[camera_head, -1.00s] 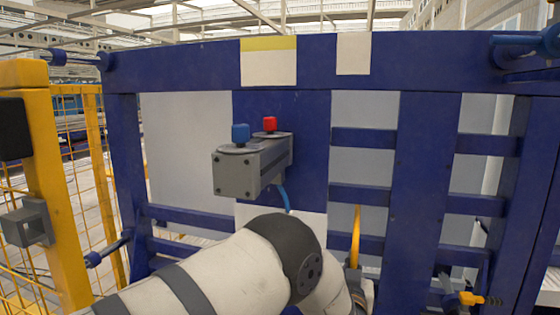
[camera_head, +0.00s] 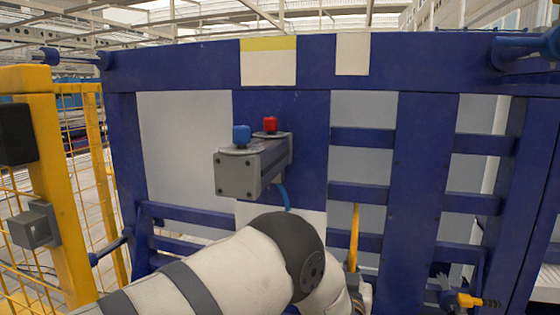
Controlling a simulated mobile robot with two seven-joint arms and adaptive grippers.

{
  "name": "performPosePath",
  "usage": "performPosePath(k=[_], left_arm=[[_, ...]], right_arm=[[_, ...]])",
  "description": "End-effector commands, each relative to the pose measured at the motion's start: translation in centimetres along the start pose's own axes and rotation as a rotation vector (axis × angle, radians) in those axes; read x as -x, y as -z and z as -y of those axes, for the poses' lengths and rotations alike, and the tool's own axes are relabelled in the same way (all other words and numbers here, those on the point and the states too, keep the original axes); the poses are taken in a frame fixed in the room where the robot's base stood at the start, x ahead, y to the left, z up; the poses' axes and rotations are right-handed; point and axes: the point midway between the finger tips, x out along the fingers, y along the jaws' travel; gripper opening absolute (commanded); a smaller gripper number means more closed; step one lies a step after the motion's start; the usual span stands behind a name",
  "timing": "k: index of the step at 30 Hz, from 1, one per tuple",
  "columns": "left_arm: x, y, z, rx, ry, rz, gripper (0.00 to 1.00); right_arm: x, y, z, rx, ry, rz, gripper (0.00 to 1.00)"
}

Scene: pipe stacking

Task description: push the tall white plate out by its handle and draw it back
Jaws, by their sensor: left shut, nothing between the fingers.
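Tall pale grey-white panels show through the blue frame, one at the left (camera_head: 185,150) and one right of centre (camera_head: 364,112). I cannot tell for sure which is the task's plate. A thin upright yellow bar (camera_head: 354,235) stands low in front of the frame, right of centre; I cannot tell whether it is the handle. My white left arm comes in from the lower left and bends down near the yellow bar's foot. My left gripper (camera_head: 360,289) is mostly hidden behind the arm's wrist, its fingers shut and empty.
A grey control box (camera_head: 236,175) with a blue button (camera_head: 241,134) and a red button (camera_head: 270,124) juts from the blue frame (camera_head: 420,64) above my arm. A yellow mesh fence (camera_head: 58,180) stands at the left.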

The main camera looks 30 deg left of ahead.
Motion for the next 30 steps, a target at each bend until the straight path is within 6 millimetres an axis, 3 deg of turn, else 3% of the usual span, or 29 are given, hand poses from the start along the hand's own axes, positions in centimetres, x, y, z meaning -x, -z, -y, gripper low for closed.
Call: performPosePath(k=[28, 29, 30], left_arm=[[0.20, 0.12, -0.03, 0.000, 0.000, -0.002, 0.00], [0.20, 0.12, -0.03, 0.000, 0.000, -0.002, 0.01], [0.20, 0.12, -0.03, 0.000, 0.000, -0.002, 0.10]], right_arm=[[0.17, 0.05, 0.00, 0.000, 0.000, -0.004, 0.00], [0.17, 0.06, 0.00, 0.000, 0.000, -0.004, 0.00], [0.17, 0.06, 0.00, 0.000, 0.000, -0.004, 0.00]])
